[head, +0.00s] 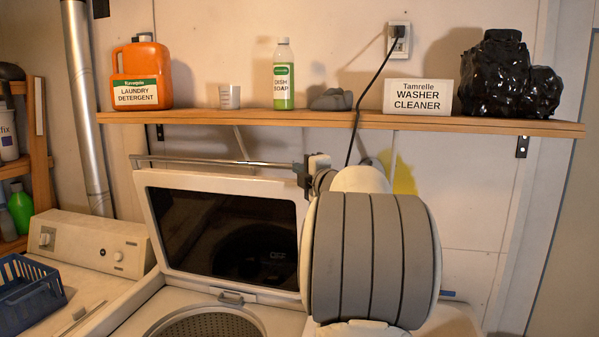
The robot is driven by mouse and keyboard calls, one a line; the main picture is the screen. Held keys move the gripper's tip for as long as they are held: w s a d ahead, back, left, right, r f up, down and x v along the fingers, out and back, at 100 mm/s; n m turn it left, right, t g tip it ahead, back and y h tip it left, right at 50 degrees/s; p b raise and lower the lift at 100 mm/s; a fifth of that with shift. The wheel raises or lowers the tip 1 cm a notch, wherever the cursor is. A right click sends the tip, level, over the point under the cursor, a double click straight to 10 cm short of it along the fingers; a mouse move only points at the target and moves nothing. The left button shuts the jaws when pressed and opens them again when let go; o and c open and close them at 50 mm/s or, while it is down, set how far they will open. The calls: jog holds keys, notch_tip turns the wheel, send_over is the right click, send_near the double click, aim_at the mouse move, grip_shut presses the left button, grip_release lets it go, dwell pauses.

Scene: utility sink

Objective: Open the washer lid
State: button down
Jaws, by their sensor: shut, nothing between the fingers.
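The washer lid (150,215), white with a dark window, stands raised, leaning back behind the open top of the washer (130,318). The perforated drum (210,324) shows below it. My gripper (304,178), small and dark, is at the lid's upper right corner. It is shut and holds nothing. I cannot tell whether it touches the lid. My grey and white arm hides the area right of the lid and part of the washer's right side.
A wooden shelf (290,120) above holds an orange detergent jug (142,78), a dish soap bottle (284,75), a washer cleaner box (418,97) and a black bag (508,78). A metal rod (215,161) runs behind the lid's top. A blue basket (25,290) sits at left.

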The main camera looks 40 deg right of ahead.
jog(key=shift+w, duration=0.15)
jog(key=shift+a+f, duration=0.1)
jog(key=shift+a, duration=0.3)
jog(key=s+a+b, duration=0.3)
jog(key=s+b, duration=0.1)
jog(key=s, duration=0.8)
jog(key=shift+s+a+r, duration=0.2)
jog(key=shift+s+r, duration=0.1)
jog(key=shift+r, duration=0.05)
